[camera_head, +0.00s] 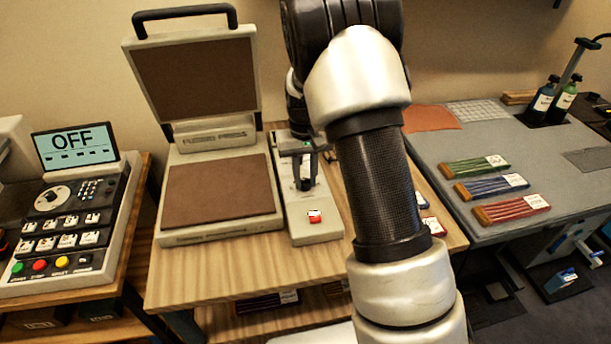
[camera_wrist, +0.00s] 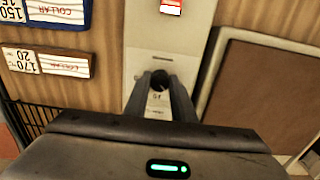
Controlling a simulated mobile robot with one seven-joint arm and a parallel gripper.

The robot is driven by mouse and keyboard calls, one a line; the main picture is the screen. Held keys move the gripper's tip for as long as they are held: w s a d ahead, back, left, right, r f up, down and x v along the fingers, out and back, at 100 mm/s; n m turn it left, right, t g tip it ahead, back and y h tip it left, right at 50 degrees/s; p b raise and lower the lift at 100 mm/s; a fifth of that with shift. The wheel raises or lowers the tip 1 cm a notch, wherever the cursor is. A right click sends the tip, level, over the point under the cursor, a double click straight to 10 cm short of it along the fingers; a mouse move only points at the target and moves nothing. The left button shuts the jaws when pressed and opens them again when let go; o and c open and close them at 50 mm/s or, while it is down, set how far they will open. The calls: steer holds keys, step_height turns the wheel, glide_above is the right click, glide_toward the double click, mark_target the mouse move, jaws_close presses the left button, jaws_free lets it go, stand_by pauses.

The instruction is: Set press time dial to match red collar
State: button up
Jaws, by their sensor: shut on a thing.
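The press time dial (camera_wrist: 160,77) is a dark knob on the light grey control strip (camera_head: 317,218) beside the fusing press. In the wrist view my gripper (camera_wrist: 160,84) has its two fingers around the dial, shut on it. In the head view my gripper (camera_head: 304,183) reaches down onto the strip, and it hides most of the dial. A label reading about "15" shows between the fingers; the dial's exact setting cannot be read. A red collar bundle (camera_head: 511,208) with a white label lies on the grey table at right; its print is too small to read.
The open fusing press (camera_head: 222,190) stands left of the strip. Blue (camera_head: 490,186) and green (camera_head: 474,166) bundles lie near the red one. A control console (camera_head: 60,220) reads OFF.

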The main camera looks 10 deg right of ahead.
mark_target(304, 181)
steer(key=m+p, duration=0.1)
steer(key=m, duration=0.3)
steer(key=shift+r+m, duration=0.1)
steer(key=shift+m, duration=0.2)
steer(key=shift+w+m+p, duration=0.1)
steer(key=shift+m+p, duration=0.25)
steer(key=shift+m, duration=1.65)
steer(key=o, duration=1.1)
steer(key=shift+c, duration=0.2)
step_height(304, 181, up, 17)
steer(key=p, duration=0.1)
steer(key=shift+a+r, duration=0.15)
steer(key=shift+r, duration=0.05)
